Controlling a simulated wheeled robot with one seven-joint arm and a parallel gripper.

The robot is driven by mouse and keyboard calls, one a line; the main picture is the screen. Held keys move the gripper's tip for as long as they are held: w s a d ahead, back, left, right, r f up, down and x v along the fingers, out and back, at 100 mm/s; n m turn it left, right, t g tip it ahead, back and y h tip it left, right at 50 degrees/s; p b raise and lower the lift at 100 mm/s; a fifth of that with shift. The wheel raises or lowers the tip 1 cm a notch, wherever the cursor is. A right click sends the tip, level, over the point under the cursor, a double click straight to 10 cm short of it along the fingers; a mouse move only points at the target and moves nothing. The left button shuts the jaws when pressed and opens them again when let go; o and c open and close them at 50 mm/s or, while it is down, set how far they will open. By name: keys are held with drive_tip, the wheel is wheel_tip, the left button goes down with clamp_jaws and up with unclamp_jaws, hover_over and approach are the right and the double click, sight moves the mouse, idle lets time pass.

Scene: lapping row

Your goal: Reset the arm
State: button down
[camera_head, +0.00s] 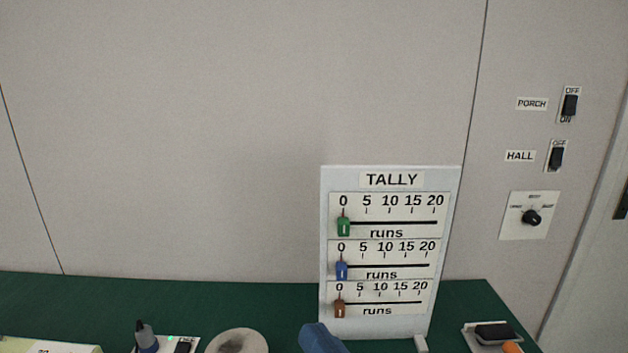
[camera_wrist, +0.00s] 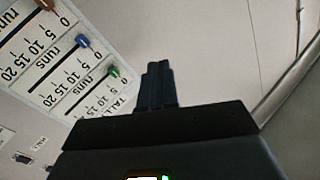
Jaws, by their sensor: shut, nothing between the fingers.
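My gripper (camera_wrist: 158,84) shows in the wrist view with its dark fingers together and nothing between them. It is in front of the grey wall, with the tally board to its left in that view. The fingers are not visible in the head view.
The white TALLY board (camera_head: 390,180) stands on the green table (camera_head: 260,300), its green, blue and brown sliders all at 0. PORCH (camera_head: 570,105) and HALL (camera_head: 556,157) switches and a dial (camera_head: 531,217) are on the wall. A round grey piece (camera_head: 237,341) sits at the front.

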drive_tip(key=s+d+f+m+h, duration=0.3)
drive_tip(key=s+d+f+h, duration=0.15)
drive_tip(key=s+f, duration=0.2)
drive_tip(key=s+d+f+m+h, duration=0.2)
drive_tip(key=s+d+f+h, duration=0.1)
drive_tip(key=s+d+f, duration=0.4)
drive_tip(key=s+d+n, duration=0.1)
drive_tip(key=s+d, duration=0.3)
drive_tip(key=s, duration=0.4)
drive_tip(key=s+d+r+n+g+h, duration=0.1)
drive_tip(key=s+d+n, duration=0.1)
drive_tip(key=s+d, duration=0.3)
drive_tip(key=v, duration=0.3)
drive_tip(key=shift+s+f, duration=0.15)
drive_tip(key=shift+s, duration=0.15)
